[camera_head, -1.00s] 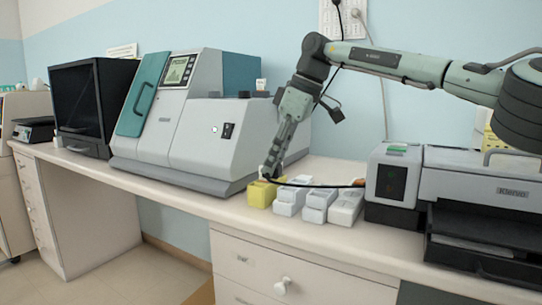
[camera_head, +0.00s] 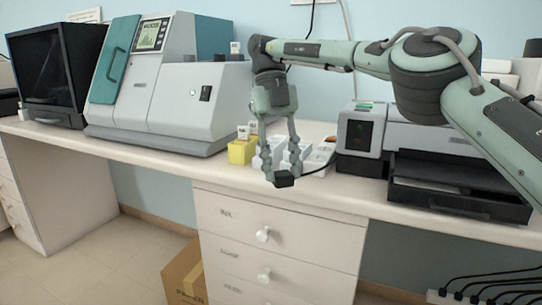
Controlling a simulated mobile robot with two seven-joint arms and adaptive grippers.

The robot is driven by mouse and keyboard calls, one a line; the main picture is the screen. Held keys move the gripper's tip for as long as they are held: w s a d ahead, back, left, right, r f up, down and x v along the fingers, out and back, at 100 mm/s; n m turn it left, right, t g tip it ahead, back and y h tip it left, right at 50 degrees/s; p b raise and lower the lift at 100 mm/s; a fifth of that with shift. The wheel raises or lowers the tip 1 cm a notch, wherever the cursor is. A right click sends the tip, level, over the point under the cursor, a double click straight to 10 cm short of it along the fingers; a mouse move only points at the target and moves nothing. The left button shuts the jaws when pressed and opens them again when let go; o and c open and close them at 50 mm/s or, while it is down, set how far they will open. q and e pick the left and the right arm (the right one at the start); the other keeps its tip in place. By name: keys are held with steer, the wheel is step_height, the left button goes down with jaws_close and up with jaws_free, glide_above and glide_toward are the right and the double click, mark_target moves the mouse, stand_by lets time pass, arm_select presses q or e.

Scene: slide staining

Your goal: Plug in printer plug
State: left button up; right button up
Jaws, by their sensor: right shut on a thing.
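My right gripper (camera_head: 281,172) is shut on a black plug (camera_head: 284,181), held in front of the counter's front edge, above the drawers. A thin black cable (camera_head: 322,167) runs from the plug to the right, toward a small grey printer-like unit (camera_head: 362,137) with a dark front panel. A larger grey and black printer (camera_head: 455,150) stands to its right, partly hidden by my right arm. A white power strip (camera_head: 440,297) with several black cords plugged in shows at the lower right, cut off by the picture's edge. My left gripper is out of view.
A yellow box (camera_head: 241,151) and several white boxes stand behind my gripper on the counter (camera_head: 185,163). A large grey machine (camera_head: 170,95) and a dark cabinet (camera_head: 55,75) stand at the left. A cardboard box (camera_head: 184,275) sits on the floor below.

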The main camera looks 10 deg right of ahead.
steer(key=s+d+f+n+t, duration=0.2)
steer(key=s+n+t, duration=0.1)
steer(key=n, duration=0.7)
steer(key=s+d+f+n+t, duration=0.2)
steer(key=s+n, duration=0.4)
steer(key=n, duration=0.4)
steer(key=s+d+f+n+t, duration=0.2)
steer(key=s+f+n+t, duration=0.1)
steer(key=n, duration=0.8)
steer(key=shift+s+t+h, duration=0.3)
steer(key=shift+s+t, duration=0.1)
steer(key=shift+s, duration=0.35)
steer(key=shift+d+f, duration=0.1)
steer(key=shift+d, duration=0.1)
